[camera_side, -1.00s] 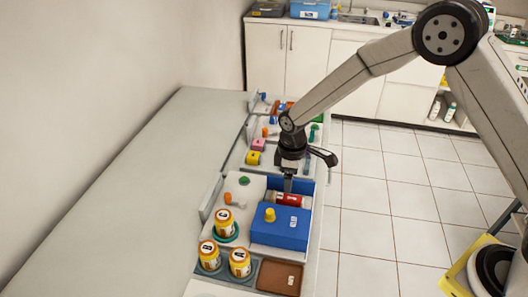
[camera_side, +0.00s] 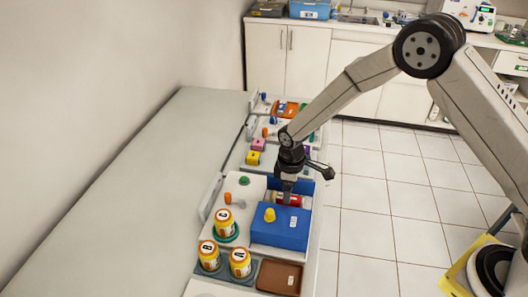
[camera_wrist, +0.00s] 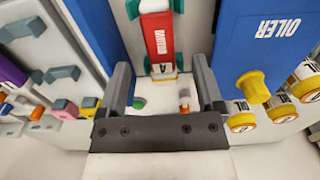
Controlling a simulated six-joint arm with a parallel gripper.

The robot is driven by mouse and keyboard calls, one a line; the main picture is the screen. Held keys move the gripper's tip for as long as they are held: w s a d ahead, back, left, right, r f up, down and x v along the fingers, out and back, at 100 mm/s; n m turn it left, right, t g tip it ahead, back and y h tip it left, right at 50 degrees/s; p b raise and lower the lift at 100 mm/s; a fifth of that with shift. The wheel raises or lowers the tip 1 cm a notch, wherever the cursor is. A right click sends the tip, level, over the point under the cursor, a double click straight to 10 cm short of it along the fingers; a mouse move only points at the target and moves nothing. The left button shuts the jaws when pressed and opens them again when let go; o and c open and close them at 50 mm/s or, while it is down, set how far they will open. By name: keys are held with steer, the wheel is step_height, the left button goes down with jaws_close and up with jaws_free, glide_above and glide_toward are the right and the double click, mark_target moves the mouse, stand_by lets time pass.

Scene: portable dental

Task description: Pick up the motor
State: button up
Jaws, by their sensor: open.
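The motor is likely the red cylinder with teal ends and a white-lettered label (camera_wrist: 160,38). In the side view the red cylinder (camera_side: 296,201) lies in a slot behind a blue box, partly hidden by my gripper (camera_side: 287,188). In the wrist view my gripper (camera_wrist: 160,62) is open, with one finger on each side of the cylinder's near end. The cylinder lies lengthwise between the finger lines. I cannot tell whether the fingers reach down around it or touch it.
The blue box marked OILER (camera_wrist: 264,45), with a yellow knob (camera_side: 269,215), stands close beside the cylinder. Several yellow jars (camera_side: 224,222) and a brown tray (camera_side: 279,278) are in front. The grey counter (camera_side: 120,180) at left is bare.

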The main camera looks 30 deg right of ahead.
steer(key=shift+f, duration=1.8)
steer(key=shift+c, duration=0.2)
jaws_close()
steer(key=shift+r, duration=0.15)
steer(key=shift+r, duration=0.75)
steer(key=s+d+r, duration=0.2)
steer(key=s+r, duration=0.9)
steer(key=s, duration=0.2)
steer(key=shift+s+d+r, duration=0.15)
steer(key=shift+s+d, duration=0.1)
steer(key=shift+s, duration=0.15)
